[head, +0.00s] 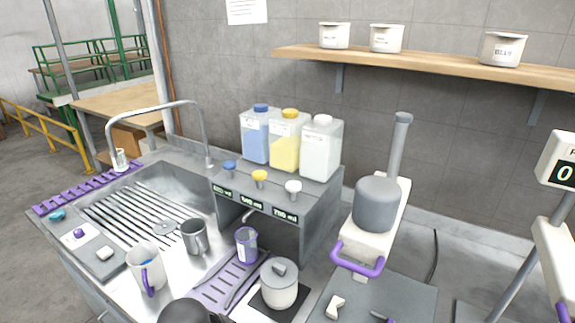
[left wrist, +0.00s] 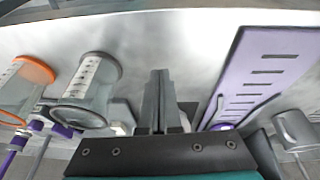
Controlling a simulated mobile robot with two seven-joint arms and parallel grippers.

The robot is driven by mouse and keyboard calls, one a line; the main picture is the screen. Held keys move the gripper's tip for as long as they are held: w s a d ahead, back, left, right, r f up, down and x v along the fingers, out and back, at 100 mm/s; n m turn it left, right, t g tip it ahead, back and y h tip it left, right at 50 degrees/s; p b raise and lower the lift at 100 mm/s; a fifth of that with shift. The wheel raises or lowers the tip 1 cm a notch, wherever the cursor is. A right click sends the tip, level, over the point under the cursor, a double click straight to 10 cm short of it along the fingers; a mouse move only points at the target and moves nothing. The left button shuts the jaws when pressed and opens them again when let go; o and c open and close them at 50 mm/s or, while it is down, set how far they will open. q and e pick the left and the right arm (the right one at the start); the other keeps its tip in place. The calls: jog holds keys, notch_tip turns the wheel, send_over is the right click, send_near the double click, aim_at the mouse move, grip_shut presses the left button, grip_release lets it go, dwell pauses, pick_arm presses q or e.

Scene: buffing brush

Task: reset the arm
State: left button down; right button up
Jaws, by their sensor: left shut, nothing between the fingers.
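My left gripper (left wrist: 160,105) shows in the left wrist view. Its two dark fingers are together at the middle of the picture, with nothing between them. It hangs over a pale metal surface, between a clear measuring cup with a grey rim (left wrist: 92,85) on the left and a purple slotted mat (left wrist: 262,72) on the right. I cannot make out either gripper in the head view. A dark rounded shape sits at the bottom edge there, and I cannot tell what it is. My right gripper is not in view.
In the head view, a white mug (head: 146,265), a metal mug (head: 193,238), a clear purple-trimmed cup (head: 246,243) and a lidded pot (head: 279,285) crowd the counter. A sink (head: 150,215) lies left. A dispenser with three bottles (head: 286,143) stands behind. A shelf (head: 430,64) hangs above.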

pick_arm(q)
jog(key=s+a+r+n+y, duration=0.1)
jog(key=s+a+n, duration=0.15)
jog(key=s, duration=0.55)
jog(key=s+a+r+n+y, duration=0.1)
jog(key=s+a, duration=0.3)
jog(key=s, duration=0.3)
notch_tip(320, 180, down, 26)
jog(key=s+f+b, duration=0.1)
jog(key=s+b, duration=0.1)
jog(key=b, duration=0.3)
jog(key=s+a+f+g+b, duration=0.2)
jog(key=s+f+b, duration=0.2)
jog(key=s+f, duration=1.1)
notch_tip(320, 180, down, 3)
jog(key=shift+a, duration=0.35)
